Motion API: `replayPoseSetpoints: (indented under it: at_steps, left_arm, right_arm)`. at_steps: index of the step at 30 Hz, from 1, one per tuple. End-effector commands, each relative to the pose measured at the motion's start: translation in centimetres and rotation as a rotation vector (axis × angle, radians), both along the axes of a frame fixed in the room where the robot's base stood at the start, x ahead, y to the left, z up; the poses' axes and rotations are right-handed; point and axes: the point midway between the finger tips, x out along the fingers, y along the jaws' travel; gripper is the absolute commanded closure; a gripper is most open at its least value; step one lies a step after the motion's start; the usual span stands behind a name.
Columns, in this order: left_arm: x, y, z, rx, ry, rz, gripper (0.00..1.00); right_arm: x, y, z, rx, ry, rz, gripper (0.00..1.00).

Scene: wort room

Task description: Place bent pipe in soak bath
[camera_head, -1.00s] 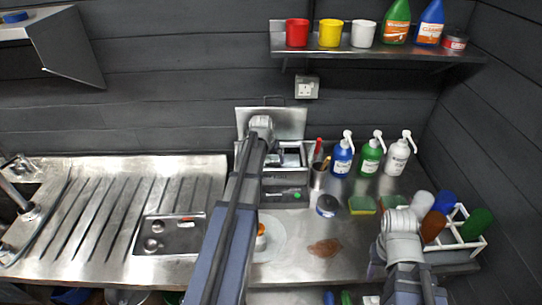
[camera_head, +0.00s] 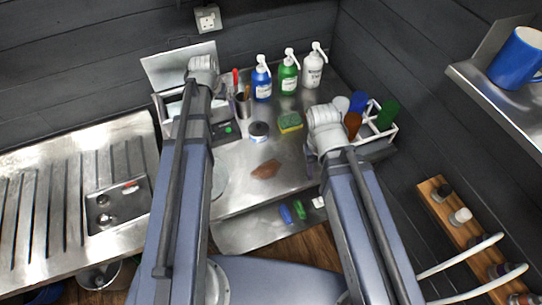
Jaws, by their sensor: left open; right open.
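I cannot make out a bent pipe in this view. A metal box with a raised lid (camera_head: 180,66), which looks like the soak bath (camera_head: 163,108), stands at the back of the counter. My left arm reaches over it, and its wrist and gripper (camera_head: 203,72) are at the lid's right side, apparently empty. The arm hides much of the box. My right gripper (camera_head: 310,158) is open over the counter, left of the white bottle rack (camera_head: 376,132). Its fingers are mostly hidden by the wrist.
Blue (camera_head: 261,79), green (camera_head: 288,73) and white (camera_head: 313,66) pump bottles stand at the back. A tool cup (camera_head: 243,105), round tub (camera_head: 259,132), sponge (camera_head: 290,122) and brown patch (camera_head: 265,169) occupy the counter. A ribbed drainboard (camera_head: 60,200) lies left. A shelf with a blue mug (camera_head: 517,58) juts in right.

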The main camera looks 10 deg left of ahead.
Motion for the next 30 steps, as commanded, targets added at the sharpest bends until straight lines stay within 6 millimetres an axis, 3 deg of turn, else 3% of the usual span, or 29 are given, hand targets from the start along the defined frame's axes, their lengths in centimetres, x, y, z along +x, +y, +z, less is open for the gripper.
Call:
replayPoseSetpoints:
  at_steps: [1, 3, 6, 9, 12, 18, 30]
  left_arm:
    - [-2.4, -4.6, -0.2, 0.002, 0.039, -0.063, 0.0]
    - [-5.0, -9.2, -0.4, 0.013, 0.093, -0.129, 0.0]
    - [-9.0, -14.6, -0.7, 0.035, 0.167, -0.215, 0.0]
    - [-12.9, -18.4, -0.7, 0.062, 0.227, -0.287, 0.0]
    - [-16.0, -20.9, -0.7, 0.089, 0.272, -0.339, 0.0]
    - [-19.1, -22.9, -0.7, 0.122, 0.317, -0.39, 0.0]
    - [-19.3, -23.1, -0.7, 0.126, 0.323, -0.394, 0.0]
  right_arm:
    - [0.0, 0.0, 0.0, 0.0, 0.0, 0.0, 0.5]
    - [0.0, 0.0, 0.0, 0.0, 0.0, 0.0, 0.5]
    - [0.0, 0.0, 0.0, 0.0, 0.0, 0.0, 0.5]
    - [0.0, 0.0, 0.0, 0.0, 0.0, 0.0, 0.5]
    - [0.0, 0.0, 0.0, 0.0, 0.0, 0.0, 0.5]
    - [0.0, 0.0, 0.0, 0.0, 0.0, 0.0, 0.5]
    - [0.0, 0.0, 0.0, 0.0, 0.0, 0.0, 0.5]
